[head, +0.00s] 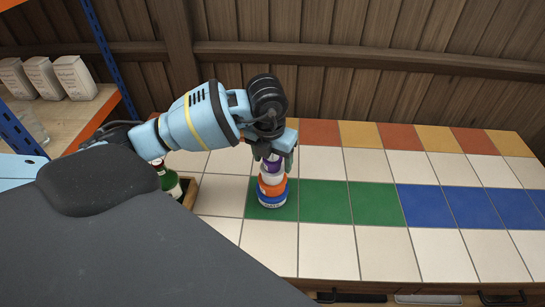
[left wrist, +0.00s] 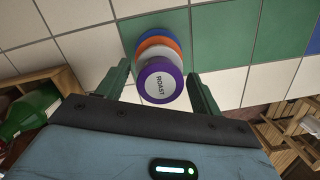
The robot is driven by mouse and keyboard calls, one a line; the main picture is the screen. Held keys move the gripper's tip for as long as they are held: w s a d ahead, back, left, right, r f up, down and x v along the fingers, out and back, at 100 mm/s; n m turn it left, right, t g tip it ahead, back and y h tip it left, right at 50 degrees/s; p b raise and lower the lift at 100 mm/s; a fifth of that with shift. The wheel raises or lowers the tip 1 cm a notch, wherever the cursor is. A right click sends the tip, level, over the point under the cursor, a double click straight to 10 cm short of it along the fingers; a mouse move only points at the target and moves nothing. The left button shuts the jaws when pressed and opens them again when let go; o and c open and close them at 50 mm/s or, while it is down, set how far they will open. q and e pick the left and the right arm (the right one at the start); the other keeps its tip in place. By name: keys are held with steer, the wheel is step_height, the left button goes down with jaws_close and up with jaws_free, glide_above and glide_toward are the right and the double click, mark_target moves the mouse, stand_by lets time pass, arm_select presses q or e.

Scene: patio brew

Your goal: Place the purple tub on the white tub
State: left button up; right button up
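A stack of tubs stands on the green tile at the left end of the tiled counter. The blue tub (head: 272,200) is at the bottom, then the orange tub (head: 272,188), the white tub (head: 272,178) and the purple tub (head: 272,166) on top. In the left wrist view the purple tub (left wrist: 159,86) shows its round "ROAST" label and covers most of the white tub. My left gripper (head: 273,160) points down over the stack. Its fingers stand on both sides of the purple tub with narrow gaps, open. My right gripper is not in view.
A green bottle (head: 168,181) stands in a wooden crate (head: 189,193) left of the stack. A shelf (head: 60,125) with white bags is at the far left. The counter right of the stack is clear (head: 390,210).

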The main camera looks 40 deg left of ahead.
mark_target(270, 160)
arm_select(q)
steer(key=shift+r, duration=0.35)
step_height(270, 160, up, 12)
steer(key=s, duration=0.1)
steer(key=shift+s+f+p, duration=0.2)
steer(key=shift+s+p, duration=0.05)
steer(key=shift+p, duration=0.15)
steer(key=shift+d+f, duration=0.1)
steer(key=shift+d, duration=0.05)
